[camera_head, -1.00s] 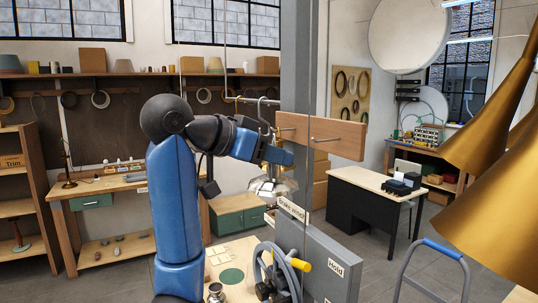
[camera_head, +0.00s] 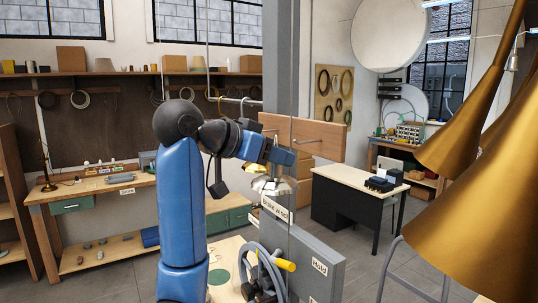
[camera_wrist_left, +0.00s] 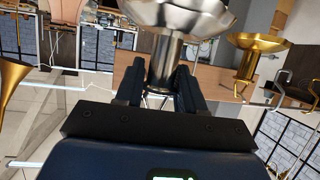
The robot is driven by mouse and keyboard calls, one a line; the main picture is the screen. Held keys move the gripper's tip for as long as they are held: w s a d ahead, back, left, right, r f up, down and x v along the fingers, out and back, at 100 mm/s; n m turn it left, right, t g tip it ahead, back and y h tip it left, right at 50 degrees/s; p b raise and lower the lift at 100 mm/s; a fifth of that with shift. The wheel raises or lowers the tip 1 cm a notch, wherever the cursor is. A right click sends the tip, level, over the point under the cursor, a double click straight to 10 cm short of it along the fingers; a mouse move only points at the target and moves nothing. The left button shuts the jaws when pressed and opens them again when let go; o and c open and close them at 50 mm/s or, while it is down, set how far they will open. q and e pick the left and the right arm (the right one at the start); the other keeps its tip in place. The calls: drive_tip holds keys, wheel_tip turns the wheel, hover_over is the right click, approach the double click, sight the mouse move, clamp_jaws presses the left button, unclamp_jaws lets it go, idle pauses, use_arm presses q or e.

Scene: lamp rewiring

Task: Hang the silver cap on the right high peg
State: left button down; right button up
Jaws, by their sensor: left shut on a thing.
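My left gripper (camera_head: 277,165) is shut on the silver cap (camera_head: 268,185) in the head view, in front of the grey post. In the left wrist view the silver cap (camera_wrist_left: 185,14) flares out at the top of the picture, its narrow stem between the two dark fingers of my gripper (camera_wrist_left: 163,80). The wooden peg board (camera_head: 322,139) is on the post, just behind and above the gripper. A thin metal peg (camera_head: 308,141) sticks out from its right part; the left part is partly hidden by the arm. My right gripper is not in view.
Large brass cones (camera_head: 462,225) hang close on the right. In the left wrist view a gold cap (camera_wrist_left: 258,42) is at the right, near metal hooks.

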use_arm(q)
drive_tip(key=shift+w+d+f+p, duration=0.1)
drive_tip(key=shift+w+d+p, duration=0.1)
drive_tip(key=shift+w+d, duration=0.45)
drive_tip(key=shift+w+d+p, duration=0.2)
drive_tip(key=shift+w+d, duration=0.2)
drive_tip(key=shift+d, duration=0.4)
drive_tip(key=shift+w+d, duration=0.75)
drive_tip(key=shift+d, duration=0.3)
drive_tip(key=shift+d, duration=0.1)
drive_tip(key=shift+f, duration=0.1)
drive_tip(key=shift+w+f+b, duration=0.1)
drive_tip(key=shift+f+b, duration=0.25)
drive_tip(key=shift+f, duration=0.15)
drive_tip(key=c, duration=0.6)
unclamp_jaws()
